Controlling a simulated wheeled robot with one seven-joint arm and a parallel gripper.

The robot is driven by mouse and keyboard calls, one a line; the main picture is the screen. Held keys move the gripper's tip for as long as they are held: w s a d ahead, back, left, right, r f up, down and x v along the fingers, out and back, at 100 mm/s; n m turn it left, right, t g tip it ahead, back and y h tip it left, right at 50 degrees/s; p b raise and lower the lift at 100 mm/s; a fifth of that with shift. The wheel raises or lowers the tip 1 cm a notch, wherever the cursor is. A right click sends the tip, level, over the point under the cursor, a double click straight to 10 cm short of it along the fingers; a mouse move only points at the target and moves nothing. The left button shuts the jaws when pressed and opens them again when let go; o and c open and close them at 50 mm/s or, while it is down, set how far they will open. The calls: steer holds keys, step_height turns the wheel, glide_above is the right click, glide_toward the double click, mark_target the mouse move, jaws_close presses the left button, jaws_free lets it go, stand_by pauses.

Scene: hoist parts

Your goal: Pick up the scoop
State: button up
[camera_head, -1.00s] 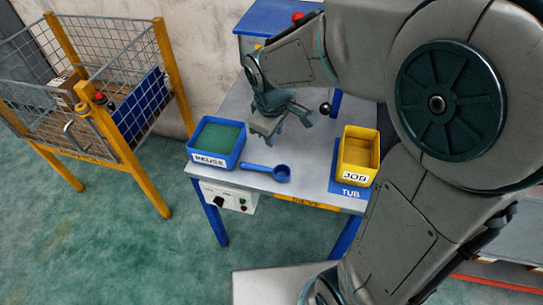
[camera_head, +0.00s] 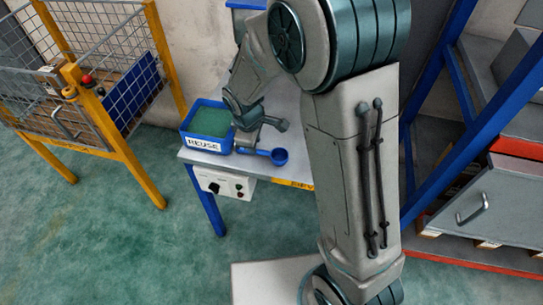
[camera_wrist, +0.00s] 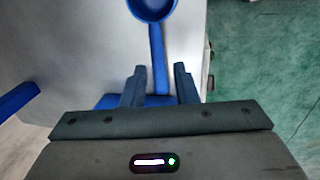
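The blue scoop (camera_head: 279,157) lies on the grey table near its front edge, with its round cup to the right and its handle pointing left. In the wrist view the scoop's handle (camera_wrist: 157,62) runs down from the cup at the top into the space between my fingers. My gripper (camera_wrist: 159,82) is open, with one finger on each side of the handle. In the head view my gripper (camera_head: 243,148) is low over the table at the handle's left end.
A blue bin marked REUSE (camera_head: 207,146) with green contents stands just left of my gripper. A control box (camera_head: 224,185) hangs below the table's front edge. A yellow-post mesh cage (camera_head: 112,130) stands at the left, a blue-framed rack (camera_head: 440,155) at the right.

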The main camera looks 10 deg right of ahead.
mark_target(261, 153)
steer(key=shift+w+d+f, duration=0.1)
steer(key=shift+w+f, duration=0.1)
steer(key=shift+f, duration=0.55)
steer(key=shift+w+f, duration=0.25)
steer(key=shift+f, duration=0.55)
steer(key=shift+w+d+f, duration=0.1)
steer(key=shift+w+f, duration=0.1)
steer(key=shift+f, duration=0.55)
steer(key=shift+f+b, duration=0.1)
steer(key=shift+b, duration=0.2)
jaws_close()
